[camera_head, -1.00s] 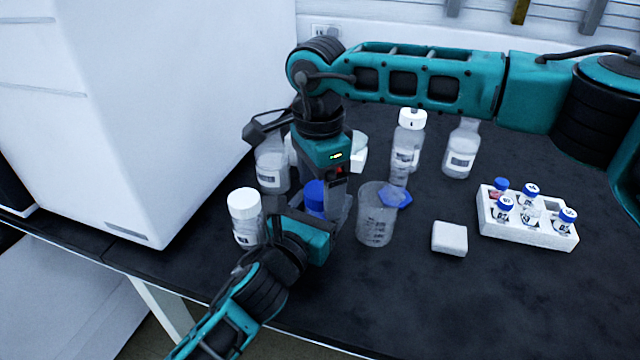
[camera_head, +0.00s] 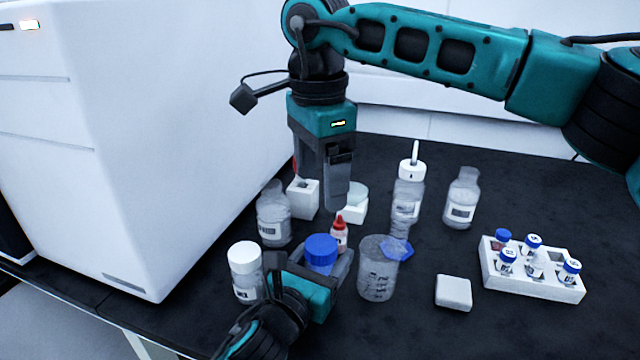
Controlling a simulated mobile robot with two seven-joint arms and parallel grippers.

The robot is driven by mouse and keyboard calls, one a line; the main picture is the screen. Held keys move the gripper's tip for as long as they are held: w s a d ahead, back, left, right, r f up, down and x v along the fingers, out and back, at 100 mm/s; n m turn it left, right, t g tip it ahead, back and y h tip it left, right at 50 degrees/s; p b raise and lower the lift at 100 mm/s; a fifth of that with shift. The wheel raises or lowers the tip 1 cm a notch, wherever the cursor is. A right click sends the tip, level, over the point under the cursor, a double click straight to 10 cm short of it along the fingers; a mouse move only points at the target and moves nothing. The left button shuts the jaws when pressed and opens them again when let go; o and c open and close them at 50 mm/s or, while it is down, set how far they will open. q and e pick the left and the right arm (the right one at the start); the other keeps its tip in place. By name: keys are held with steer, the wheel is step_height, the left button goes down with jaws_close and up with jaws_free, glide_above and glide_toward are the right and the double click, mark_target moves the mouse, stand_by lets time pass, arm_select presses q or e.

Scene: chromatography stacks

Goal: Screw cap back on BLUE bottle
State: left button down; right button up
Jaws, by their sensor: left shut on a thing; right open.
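A blue cap (camera_head: 321,250) sits on top of a bottle near the table's front; most of the bottle body is hidden by my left gripper. I cannot tell if the cap is fully tightened. My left gripper (camera_head: 313,268) is shut around this bottle from the front and holds it upright. My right gripper (camera_head: 331,203) points down above and slightly behind the blue cap, open and empty, clear of it.
A white-capped bottle (camera_head: 244,270) stands left of the held bottle. A beaker (camera_head: 377,275) with a blue piece (camera_head: 397,250) at its rim stands right. Behind are a red-tipped dropper bottle (camera_head: 339,235) and clear bottles (camera_head: 273,218). A vial rack (camera_head: 535,282) is at right.

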arm_select(q)
steer(key=shift+c, duration=0.8)
jaws_free()
steer(key=p+v, duration=0.1)
steer(key=v, duration=1.2)
